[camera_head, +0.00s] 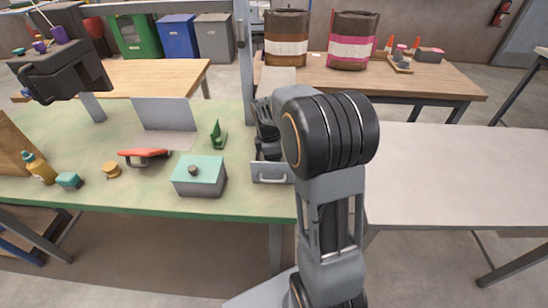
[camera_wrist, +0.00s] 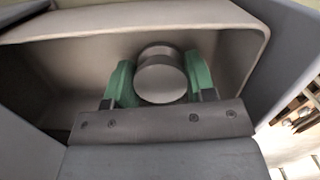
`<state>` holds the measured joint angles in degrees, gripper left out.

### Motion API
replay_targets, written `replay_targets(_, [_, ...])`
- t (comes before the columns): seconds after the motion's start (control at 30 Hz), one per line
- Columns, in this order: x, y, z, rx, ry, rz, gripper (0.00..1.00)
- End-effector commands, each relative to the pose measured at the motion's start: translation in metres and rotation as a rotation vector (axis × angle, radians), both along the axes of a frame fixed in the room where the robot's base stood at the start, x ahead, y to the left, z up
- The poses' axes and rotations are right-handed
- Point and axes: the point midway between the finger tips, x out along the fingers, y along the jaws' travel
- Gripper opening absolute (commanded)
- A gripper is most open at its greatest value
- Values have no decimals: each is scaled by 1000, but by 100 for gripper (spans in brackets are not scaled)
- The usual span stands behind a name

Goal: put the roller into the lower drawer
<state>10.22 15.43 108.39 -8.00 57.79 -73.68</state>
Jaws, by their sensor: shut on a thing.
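In the wrist view my gripper (camera_wrist: 160,84) is shut on the roller (camera_wrist: 161,80), a smooth grey cylinder held between two green finger pads. Pale walls of the drawer (camera_wrist: 225,38) surround the roller on the far side and both sides. I cannot tell whether the roller touches the drawer's floor. In the head view a grey drawer front with a light handle (camera_head: 271,173) shows at the table's front edge, left of my arm. My arm hides much of the drawer unit, and the roller does not show there.
On the green table stand a teal-lidded box (camera_head: 199,175), a red-handled tool (camera_head: 145,154), a green item (camera_head: 218,135), a yellow roll (camera_head: 111,170) and a yellow bottle (camera_head: 39,168). A bare pale table (camera_head: 455,170) lies to the right. Bags (camera_head: 353,40) stand behind.

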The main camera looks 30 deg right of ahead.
Motion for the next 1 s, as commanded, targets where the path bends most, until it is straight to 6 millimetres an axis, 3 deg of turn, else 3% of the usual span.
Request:
replay_targets(0.37, [0, 0, -4, 0, 0, 0, 23])
replay_targets(0.4, [0, 0, -4, 0, 0, 0, 53])
replay_targets(0.63, [0, 0, -3, 0, 0, 0, 75])
replay_targets(0.87, [0, 0, -3, 0, 0, 0, 76])
replay_targets(1.0, [1, 1, 8, -1, -2, 0, 76])
